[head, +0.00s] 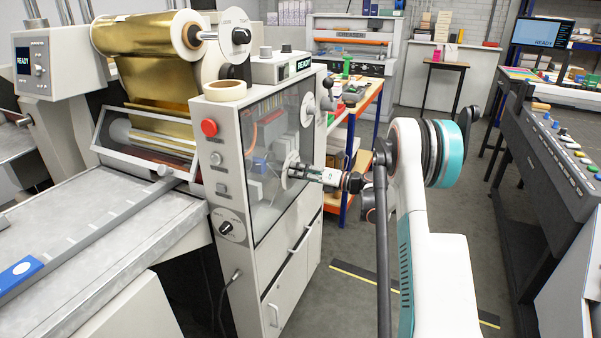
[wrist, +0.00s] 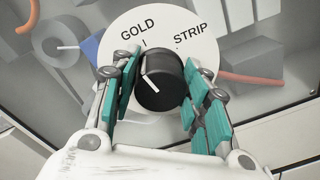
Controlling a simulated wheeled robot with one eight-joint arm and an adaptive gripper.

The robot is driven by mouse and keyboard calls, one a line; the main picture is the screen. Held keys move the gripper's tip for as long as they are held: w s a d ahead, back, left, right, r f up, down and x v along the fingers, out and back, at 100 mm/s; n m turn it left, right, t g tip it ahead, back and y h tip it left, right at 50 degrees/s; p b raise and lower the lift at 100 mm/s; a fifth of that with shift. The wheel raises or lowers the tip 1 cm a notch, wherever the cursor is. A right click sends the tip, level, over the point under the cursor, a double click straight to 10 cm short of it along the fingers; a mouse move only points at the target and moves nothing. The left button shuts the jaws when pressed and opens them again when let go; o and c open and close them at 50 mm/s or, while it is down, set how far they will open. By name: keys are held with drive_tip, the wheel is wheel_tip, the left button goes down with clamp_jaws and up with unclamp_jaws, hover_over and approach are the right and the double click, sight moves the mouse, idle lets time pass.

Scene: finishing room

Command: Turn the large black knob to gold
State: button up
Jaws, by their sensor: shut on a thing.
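The large black knob (wrist: 161,82) sits on a round white dial (wrist: 186,22) marked GOLD and STRIP in the wrist view. The white line on its side and face points up and a little left, near the tick mark by GOLD. My gripper (wrist: 160,84) is shut on the knob, with one teal-padded finger on each side of it. In the head view my gripper (head: 298,172) reaches from the right to the dial (head: 288,163) on the machine's clear front panel. The knob itself is hard to make out there behind the fingers.
A red button (head: 209,127) and a smaller black knob (head: 226,228) are on the machine's narrow face. A gold foil roll (head: 140,38) hangs above. A workbench (head: 365,100) stands behind my arm. Open floor lies between the machine and a control console (head: 560,150).

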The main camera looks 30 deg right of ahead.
drive_tip(key=shift+m, duration=0.9)
drive_tip(key=o, duration=1)
drive_tip(key=shift+o, duration=0.2)
drive_tip(key=shift+d, duration=0.1)
drive_tip(key=v, duration=1.1)
drive_tip(key=shift+s+d, duration=0.2)
drive_tip(key=shift+s, duration=0.15)
drive_tip(key=shift+f, duration=0.1)
